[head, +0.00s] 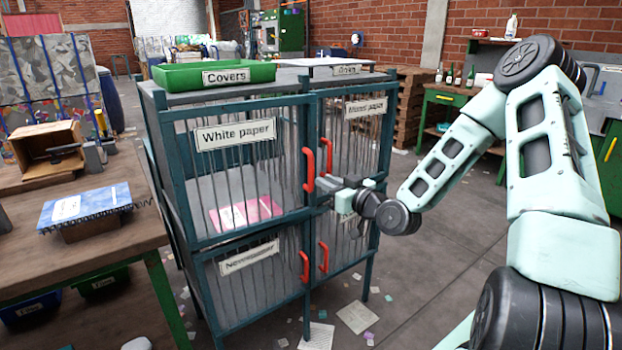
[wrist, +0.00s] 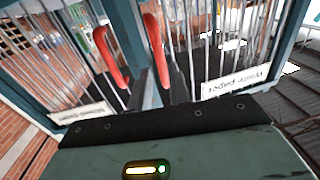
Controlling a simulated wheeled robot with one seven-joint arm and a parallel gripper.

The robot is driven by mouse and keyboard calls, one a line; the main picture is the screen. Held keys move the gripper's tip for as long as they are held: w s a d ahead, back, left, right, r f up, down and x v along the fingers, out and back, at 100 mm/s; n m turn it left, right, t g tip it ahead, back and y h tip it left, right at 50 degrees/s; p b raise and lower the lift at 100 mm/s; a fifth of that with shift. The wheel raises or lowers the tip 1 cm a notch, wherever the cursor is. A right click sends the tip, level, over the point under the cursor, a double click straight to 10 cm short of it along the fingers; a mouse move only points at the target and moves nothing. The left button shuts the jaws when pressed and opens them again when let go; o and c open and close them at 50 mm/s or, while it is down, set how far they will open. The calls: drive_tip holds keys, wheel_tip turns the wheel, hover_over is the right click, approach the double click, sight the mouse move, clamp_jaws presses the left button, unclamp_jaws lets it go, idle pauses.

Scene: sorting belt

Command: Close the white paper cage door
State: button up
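The white paper door (head: 236,134) is the upper left barred door of the cage, with a "White paper" label and a red handle (head: 308,169) at its right edge. It looks shut or nearly shut against the frame; I cannot tell if a small gap remains. In the wrist view the picture is upside down, with the white paper label (wrist: 236,82) at right and its red handle (wrist: 156,48) near the middle. My gripper (head: 326,187) is just right of the lower end of that handle, close to the door front. Its fingers are too small to read, and contact is unclear.
The mixed paper door (head: 366,107) with its red handle (head: 324,157) is beside it. The newspaper door (head: 249,258) is below. A green covers tray (head: 213,74) sits on top. A wooden table (head: 120,240) stands left. The floor on the right is mostly clear.

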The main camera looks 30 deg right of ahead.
sight(306, 168)
drive_tip(key=w, duration=0.7)
drive_tip(key=shift+a, duration=0.4)
clamp_jaws()
drive_tip(key=shift+w+d+n+y, duration=0.1)
drive_tip(key=shift+w+n+y, duration=0.3)
drive_tip(key=shift+w, duration=0.5)
drive_tip(key=shift+w+d+n+y, duration=0.1)
drive_tip(key=shift+w+n+y, duration=0.1)
drive_tip(key=shift+w+y, duration=0.5)
drive_tip(key=shift+w+r, duration=0.1)
drive_tip(key=shift+w, duration=0.2)
